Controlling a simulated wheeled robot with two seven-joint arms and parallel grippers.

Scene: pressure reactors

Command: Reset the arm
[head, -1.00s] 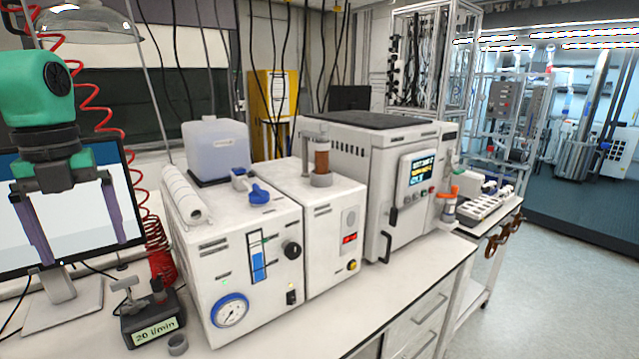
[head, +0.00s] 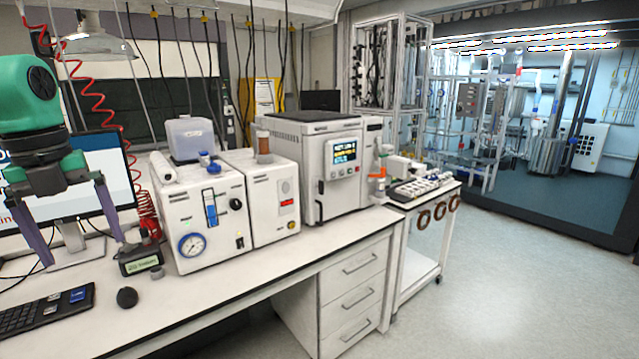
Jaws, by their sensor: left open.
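My left gripper (head: 80,224) hangs at the left edge of the head view, fingers pointing down and spread apart, with nothing between them. It is in front of the monitor (head: 108,158) and above the bench (head: 215,296), touching nothing that I can see. My left arm is green and dark grey and comes in from the upper left. My right gripper is not in view.
On the bench stand a white box with a gauge (head: 192,245), a large white instrument with a screen (head: 345,151), a small flow meter (head: 140,259), a keyboard (head: 45,309) and a mouse (head: 127,298). A cart (head: 421,243) stands to the right. Open floor (head: 497,284) lies beyond.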

